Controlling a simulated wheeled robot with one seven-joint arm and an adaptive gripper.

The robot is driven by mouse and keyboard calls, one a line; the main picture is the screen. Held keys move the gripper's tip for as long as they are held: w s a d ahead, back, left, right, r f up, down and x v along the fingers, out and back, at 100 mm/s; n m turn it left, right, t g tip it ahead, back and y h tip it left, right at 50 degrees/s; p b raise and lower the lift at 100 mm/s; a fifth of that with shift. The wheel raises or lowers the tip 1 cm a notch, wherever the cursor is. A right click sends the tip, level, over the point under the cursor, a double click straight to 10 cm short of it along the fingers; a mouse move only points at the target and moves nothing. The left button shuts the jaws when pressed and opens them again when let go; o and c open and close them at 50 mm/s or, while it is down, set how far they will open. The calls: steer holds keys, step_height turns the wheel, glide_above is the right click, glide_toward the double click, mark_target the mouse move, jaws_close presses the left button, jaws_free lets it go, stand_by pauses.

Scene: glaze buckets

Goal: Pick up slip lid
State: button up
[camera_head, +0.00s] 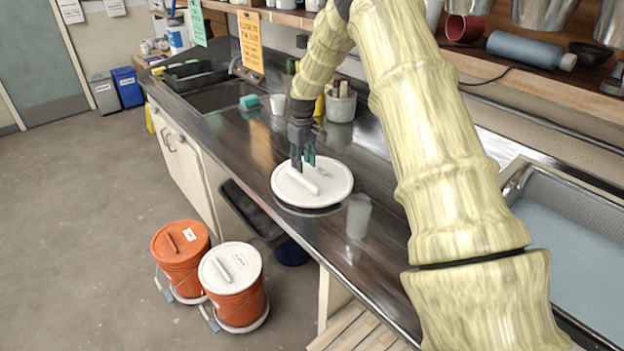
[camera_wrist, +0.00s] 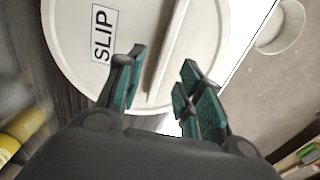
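The slip lid (camera_head: 334,187) is a round white disc with a bar handle (camera_head: 301,181), lying on the dark counter. In the wrist view the lid (camera_wrist: 75,45) carries a label reading SLIP (camera_wrist: 104,36). My gripper (camera_head: 303,162) is over the far part of the lid, pointing down. In the wrist view its teal-padded fingers (camera_wrist: 163,78) are apart, with the near end of the white handle (camera_wrist: 166,62) between them in the picture. A gap shows on the handle's right. I cannot tell whether the left finger touches it.
A translucent cup (camera_head: 358,216) stands just right of the lid. A grey crock with tools (camera_head: 341,106), a white cup (camera_head: 278,104) and a teal sponge (camera_head: 250,101) stand behind. Two orange buckets, one orange-lidded (camera_head: 180,242) and one white-lidded (camera_head: 231,267), stand on the floor.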

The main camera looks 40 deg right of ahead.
mark_target(303, 177)
steer(key=shift+a+f+p, duration=0.15)
steer(key=shift+f+p, duration=0.55)
steer(key=shift+f, duration=0.35)
steer(key=shift+a+f+p, duration=0.1)
steer(key=shift+f+p, duration=0.6)
steer(key=shift+f, duration=1.1)
steer(key=shift+f, duration=0.25)
jaws_close()
